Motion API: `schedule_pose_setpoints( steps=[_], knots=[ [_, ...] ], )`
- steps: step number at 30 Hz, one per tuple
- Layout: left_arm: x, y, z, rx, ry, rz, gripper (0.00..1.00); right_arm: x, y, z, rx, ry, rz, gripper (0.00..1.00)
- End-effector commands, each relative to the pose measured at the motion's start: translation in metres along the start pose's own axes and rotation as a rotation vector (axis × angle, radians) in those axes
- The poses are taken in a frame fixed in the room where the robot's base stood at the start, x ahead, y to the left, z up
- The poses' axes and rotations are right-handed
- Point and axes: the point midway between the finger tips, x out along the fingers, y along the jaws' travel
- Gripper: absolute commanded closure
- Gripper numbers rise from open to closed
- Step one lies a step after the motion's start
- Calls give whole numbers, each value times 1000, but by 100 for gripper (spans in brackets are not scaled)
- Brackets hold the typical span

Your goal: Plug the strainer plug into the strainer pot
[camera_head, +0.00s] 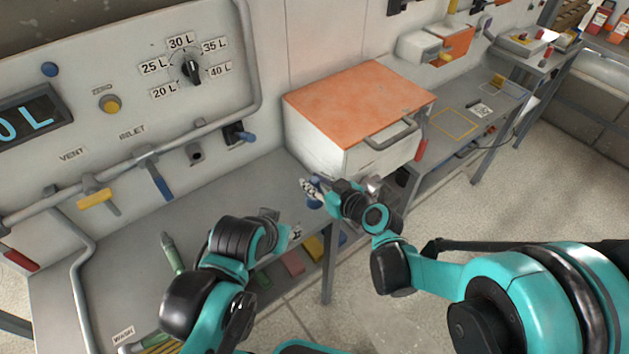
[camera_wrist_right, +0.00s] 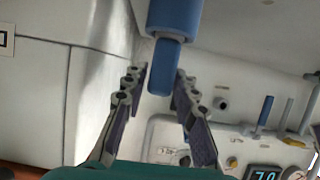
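The strainer plug (camera_wrist_right: 172,18) is a blue cylinder with a narrower blue handle, cut off by the top edge of the right wrist view. In the head view the right gripper (camera_head: 310,190) is beside the orange-topped box, over the bench edge. A short grey fitting with a dark mouth (camera_head: 195,153) on the panel looks like the strainer pot. My left gripper (camera_head: 277,228) is low over the bench front; its fingers are unclear.
The orange-topped white box (camera_head: 350,110) stands right of the panel. A black valve with a blue handle (camera_head: 240,133) is right of the grey fitting; pipes and lever handles (camera_head: 158,178) are to its left. The grey bench top (camera_head: 215,185) is clear below the fitting.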

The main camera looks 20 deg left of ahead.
Motion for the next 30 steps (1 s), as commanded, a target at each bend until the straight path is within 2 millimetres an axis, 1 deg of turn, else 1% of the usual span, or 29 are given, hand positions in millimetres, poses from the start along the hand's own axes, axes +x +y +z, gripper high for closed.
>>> schedule_pose_setpoints(
  steps=[10,14,17,24,27,30],
  knots=[
    [-1,0,0,0,0,0,60,-1,0,-1,0,0,0,55],
    [0,0,0,0,0,0,60,-10,0,-1,0,-1,1,55],
    [0,0,0,0,0,0,60,-27,1,-1,1,0,2,55],
    [0,0,0,0,0,0,60,-77,1,0,2,-1,3,55],
    [0,0,0,0,0,0,60,-94,0,0,2,0,2,55],
    [0,0,0,0,0,0,60,-107,1,0,1,0,3,55]
  ],
)
